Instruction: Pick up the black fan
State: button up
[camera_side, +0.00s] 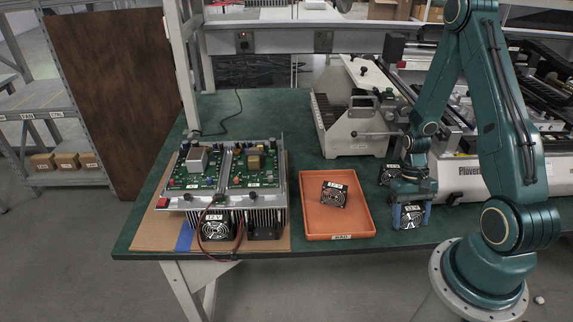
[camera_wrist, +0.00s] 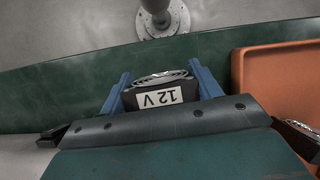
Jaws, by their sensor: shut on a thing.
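A black fan (camera_side: 411,217) with a silver grille and a white "12 V" label is between the blue fingers of my gripper (camera_side: 410,216), at the front of the green table, right of the orange tray. In the wrist view the fan (camera_wrist: 160,92) sits between both fingers of my gripper (camera_wrist: 161,95), which are shut on its sides. Its label reads upside down there. I cannot tell whether the fan touches the table. A second black fan (camera_side: 334,194) lies tilted in the orange tray (camera_side: 313,232). Another fan (camera_side: 389,174) stands behind my gripper, partly hidden.
Left of the tray, a unit with green circuit boards (camera_side: 262,167) sits on a brown board, with a fan (camera_side: 215,227) and red wires at its front. A large grey machine (camera_side: 350,135) stands behind. The green table's (camera_side: 136,246) front edge is close to my gripper.

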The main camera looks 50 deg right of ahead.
notch_tip(320, 180, up, 20)
jog(key=shift+f, duration=0.25)
dwell(0.6)
notch_tip(320, 180, up, 4)
jog(key=r, duration=0.1)
send_over(414, 210)
jog(key=shift+f, duration=0.25)
dwell(2.0)
jog(key=shift+w, duration=0.2)
jog(key=w+a+f+n+g+h, duration=0.1)
jog(key=w+a+f+n, duration=0.15)
jog(key=w, duration=0.45)
jog(key=w+a+f+n, duration=0.2)
jog(key=w+f, duration=0.2)
jog(key=w, duration=0.2)
jog(key=w+a+f+n+h, duration=0.2)
jog(key=w+a+f+n, duration=0.2)
jog(key=w+a+f, duration=0.4)
jog(key=w+a, duration=0.1)
jog(key=a, duration=0.3)
jog(key=shift+f, duration=0.25)
jog(key=shift+w+a, duration=0.1)
jog(key=shift+a, duration=0.1)
